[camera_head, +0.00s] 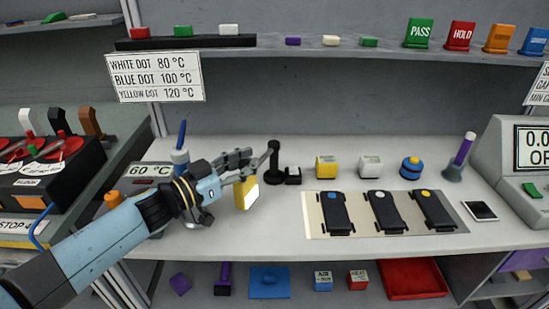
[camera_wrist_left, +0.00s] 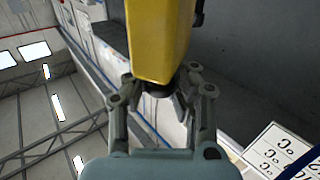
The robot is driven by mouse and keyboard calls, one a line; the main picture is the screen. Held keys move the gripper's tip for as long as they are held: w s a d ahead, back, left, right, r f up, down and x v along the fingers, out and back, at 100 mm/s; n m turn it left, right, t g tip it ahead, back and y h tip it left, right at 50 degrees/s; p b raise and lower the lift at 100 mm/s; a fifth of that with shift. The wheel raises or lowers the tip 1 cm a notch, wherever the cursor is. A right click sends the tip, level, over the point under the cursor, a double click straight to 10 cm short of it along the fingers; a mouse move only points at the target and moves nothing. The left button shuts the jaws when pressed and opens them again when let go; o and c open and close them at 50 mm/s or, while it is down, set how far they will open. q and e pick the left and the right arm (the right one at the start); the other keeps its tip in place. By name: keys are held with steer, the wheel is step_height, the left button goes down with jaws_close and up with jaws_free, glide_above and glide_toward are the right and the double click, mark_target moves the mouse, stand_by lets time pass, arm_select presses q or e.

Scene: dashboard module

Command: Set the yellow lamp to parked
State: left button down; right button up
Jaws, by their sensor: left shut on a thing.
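The yellow lamp (camera_head: 246,194) has a yellow housing with a pale, bright face, and it hangs at the fingers of my left gripper (camera_head: 242,165) above the counter. A black jointed stand (camera_head: 274,162) rises just to its right, and a thin dark arm seems to run from its top toward the lamp. In the left wrist view the yellow housing (camera_wrist_left: 158,40) fills the upper middle. A dark round stub at its end sits between the fingers of my left gripper (camera_wrist_left: 160,95), which is shut on it. My right gripper is not in view.
A mat (camera_head: 313,224) with several black devices lies farther right. A blue-handled tool (camera_head: 181,150) stands behind my left arm. The counter's front middle is clear.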

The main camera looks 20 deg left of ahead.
arm_select(q)
steer(key=shift+s+a+f, duration=0.1)
steer(key=shift+s+f, duration=0.15)
steer(key=shift+f, duration=0.15)
steer(key=c, duration=1.7)
jaws_free()
steer(key=o, duration=0.6)
steer(key=shift+s+a+r, duration=0.15)
steer(key=shift+s+r, duration=0.05)
steer(key=shift+r, duration=0.05)
steer(key=shift+w+r, duration=0.15)
steer(key=shift+w, duration=0.05)
step_height(320, 180, up, 10)
steer(key=shift+f, duration=0.15)
